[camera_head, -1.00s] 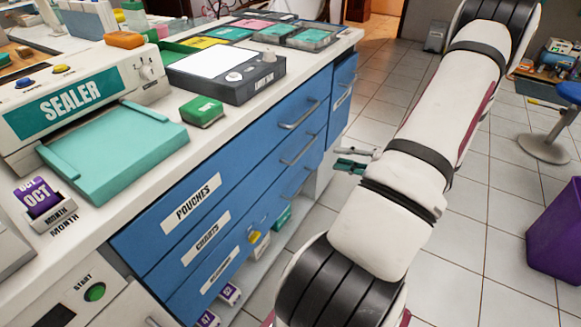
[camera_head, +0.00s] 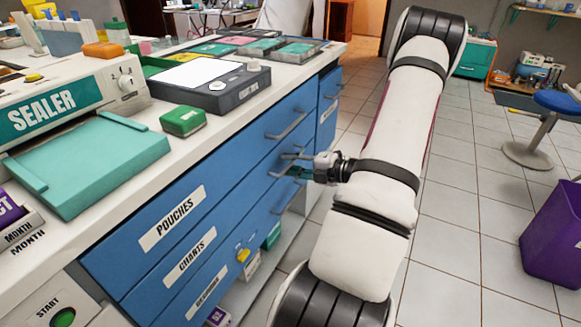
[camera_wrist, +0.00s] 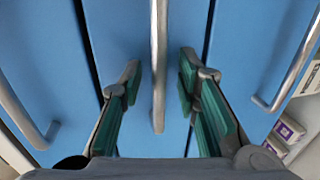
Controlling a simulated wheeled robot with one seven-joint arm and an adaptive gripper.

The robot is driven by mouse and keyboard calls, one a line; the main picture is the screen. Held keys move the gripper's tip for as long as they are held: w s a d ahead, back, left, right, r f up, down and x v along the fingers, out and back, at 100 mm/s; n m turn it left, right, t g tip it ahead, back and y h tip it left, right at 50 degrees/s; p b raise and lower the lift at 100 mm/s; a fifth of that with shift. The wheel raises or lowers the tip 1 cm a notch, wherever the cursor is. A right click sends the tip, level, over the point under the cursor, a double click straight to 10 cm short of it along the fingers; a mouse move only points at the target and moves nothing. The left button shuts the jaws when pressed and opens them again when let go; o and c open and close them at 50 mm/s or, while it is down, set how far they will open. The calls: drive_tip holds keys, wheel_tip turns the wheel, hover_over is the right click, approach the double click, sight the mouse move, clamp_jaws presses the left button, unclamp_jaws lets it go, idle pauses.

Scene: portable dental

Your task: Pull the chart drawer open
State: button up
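The chart drawer (camera_head: 165,269) is the middle blue drawer, labelled CHARTS, and it looks closed. Its metal bar handle (camera_wrist: 158,75) runs upright through the centre of the wrist view. My gripper (camera_head: 293,165) is at the drawer front in the head view, by the middle handle. In the wrist view my gripper (camera_wrist: 160,78) is open, with one green-padded finger on each side of the bar. Gaps show between the pads and the bar. In the head view the fingers partly hide the handle.
The POUCHES drawer (camera_head: 210,191) is above, its handle (camera_head: 287,121) close over my gripper. Another blue drawer (camera_head: 205,292) is below, with its handle (camera_wrist: 295,65) at right in the wrist view. A purple bin (camera_head: 552,235) and a blue stool (camera_head: 556,102) stand right. Floor between is clear.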

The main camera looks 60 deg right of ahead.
drive_tip(key=shift+w, duration=0.15)
clamp_jaws()
